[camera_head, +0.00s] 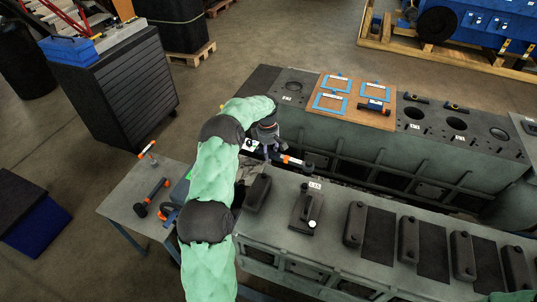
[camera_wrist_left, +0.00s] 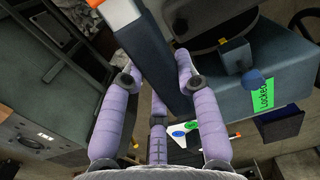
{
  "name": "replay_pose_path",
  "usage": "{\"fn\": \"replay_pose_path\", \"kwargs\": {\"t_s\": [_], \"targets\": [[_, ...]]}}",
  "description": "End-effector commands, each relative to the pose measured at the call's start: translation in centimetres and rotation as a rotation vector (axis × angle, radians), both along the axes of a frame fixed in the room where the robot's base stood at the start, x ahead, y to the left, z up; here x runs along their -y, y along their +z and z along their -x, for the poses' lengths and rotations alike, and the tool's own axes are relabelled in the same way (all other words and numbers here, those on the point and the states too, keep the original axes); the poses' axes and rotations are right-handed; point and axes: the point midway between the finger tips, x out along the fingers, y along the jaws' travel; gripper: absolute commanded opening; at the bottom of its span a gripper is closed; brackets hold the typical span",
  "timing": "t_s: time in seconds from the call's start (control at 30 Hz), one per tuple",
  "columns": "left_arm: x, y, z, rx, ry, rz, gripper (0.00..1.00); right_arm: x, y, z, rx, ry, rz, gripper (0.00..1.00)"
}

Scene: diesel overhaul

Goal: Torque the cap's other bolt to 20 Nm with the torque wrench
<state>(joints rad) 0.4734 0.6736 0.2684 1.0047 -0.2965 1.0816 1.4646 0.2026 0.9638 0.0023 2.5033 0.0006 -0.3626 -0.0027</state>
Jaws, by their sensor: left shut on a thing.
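My left gripper (camera_head: 268,146) is over the gap between the two rows of the engine. In the left wrist view its lavender fingers (camera_wrist_left: 157,72) are shut around a dark bar with an orange band, which looks like the torque wrench (camera_wrist_left: 160,60). In the head view the wrench (camera_head: 290,160) shows as an orange and dark bar that slants down to the right. Its working end is hidden, and I cannot make out the cap or its bolts. My right gripper is out of view; only a bit of green sleeve shows at the bottom right.
A side table (camera_head: 118,203) with a dark orange-banded tool (camera_head: 152,198) stands left of my arm. Dark covers (camera_head: 354,224) line the near green bench. Blue gaskets lie on a wooden board (camera_head: 350,118) on the far row. A green "Locked" tag (camera_wrist_left: 262,95) shows in the wrist view.

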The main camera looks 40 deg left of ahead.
Motion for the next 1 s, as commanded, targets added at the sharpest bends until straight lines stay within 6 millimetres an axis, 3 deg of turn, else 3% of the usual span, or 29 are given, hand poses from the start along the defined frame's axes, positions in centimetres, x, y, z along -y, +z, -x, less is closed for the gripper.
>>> {"fn": "replay_pose_path", "kwargs": {"t_s": [0.37,0.83,1.0], "targets": [[0.8,-0.7,3.0,0.001,0.176,-0.004,0.00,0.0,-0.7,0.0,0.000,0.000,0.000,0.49],[4.8,-3.8,8.8,-0.001,0.586,-0.009,0.00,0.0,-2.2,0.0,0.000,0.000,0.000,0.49],[4.8,-7.5,8.8,-0.002,0.594,-0.009,0.00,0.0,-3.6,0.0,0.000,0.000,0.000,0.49]]}}
